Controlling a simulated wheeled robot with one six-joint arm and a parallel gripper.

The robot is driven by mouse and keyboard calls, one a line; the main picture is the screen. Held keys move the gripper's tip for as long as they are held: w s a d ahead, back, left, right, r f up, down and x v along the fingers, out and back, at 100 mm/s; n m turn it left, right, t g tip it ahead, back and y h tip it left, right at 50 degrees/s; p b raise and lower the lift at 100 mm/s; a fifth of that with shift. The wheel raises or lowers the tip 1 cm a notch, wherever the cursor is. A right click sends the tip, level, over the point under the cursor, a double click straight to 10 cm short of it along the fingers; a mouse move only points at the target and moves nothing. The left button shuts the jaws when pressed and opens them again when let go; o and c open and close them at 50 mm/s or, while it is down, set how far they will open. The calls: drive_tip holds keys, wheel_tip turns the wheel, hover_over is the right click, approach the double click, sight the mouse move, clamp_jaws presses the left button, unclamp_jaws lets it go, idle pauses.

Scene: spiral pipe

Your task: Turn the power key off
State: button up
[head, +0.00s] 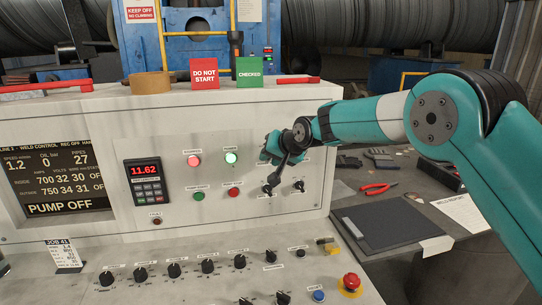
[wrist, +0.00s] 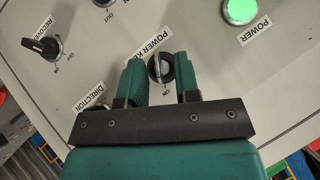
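A narrow gap seems to show beside the key; contact cannot be made out. In the head view my gripper (head: 267,156) is at the panel, right of the lit green lamp (head: 231,158), and it hides the key.
In the wrist view a recovery knob (wrist: 42,47) is at upper left. In the head view an emergency stop (head: 350,283) stands at lower right. Several knobs line the lower console. A side table (head: 400,175) holds red pliers (head: 378,188).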

clamp_jaws()
drive_tip(key=shift+s+a+r+n+t+h, duration=0.15)
drive_tip(key=shift+n+h, duration=0.2)
drive_tip(key=shift+h, duration=0.25)
drive_tip(key=shift+w+a+n+t+h, duration=0.15)
drive_tip(key=shift+n+h, duration=0.2)
drive_tip(key=shift+h, duration=0.25)
drive_tip(key=h+p, duration=0.1)
drive_tip(key=n+h+p, duration=0.1)
drive_tip(key=shift+s+a+r+n+t+h, duration=0.1)
drive_tip(key=shift+s+n+t+h, duration=0.1)
drive_tip(key=shift+n+t+h, duration=0.15)
drive_tip(key=n+t+h+p, duration=0.1)
drive_tip(key=h+p, duration=0.1)
drive_tip(key=p, duration=0.1)
drive_tip(key=shift+a+n+h, duration=0.1)
drive_tip(key=shift+n+h, duration=0.15)
drive_tip(key=shift+h, duration=0.1)
drive_tip(key=shift+f+h+p, duration=0.25)
drive_tip(key=shift+h+p, duration=0.25)
drive_tip(key=shift+p, duration=0.1)
drive_tip(key=shift+f+n+t, duration=0.1)
drive_tip(key=shift+n+t, duration=0.15)
drive_tip(key=shift+n, duration=0.05)
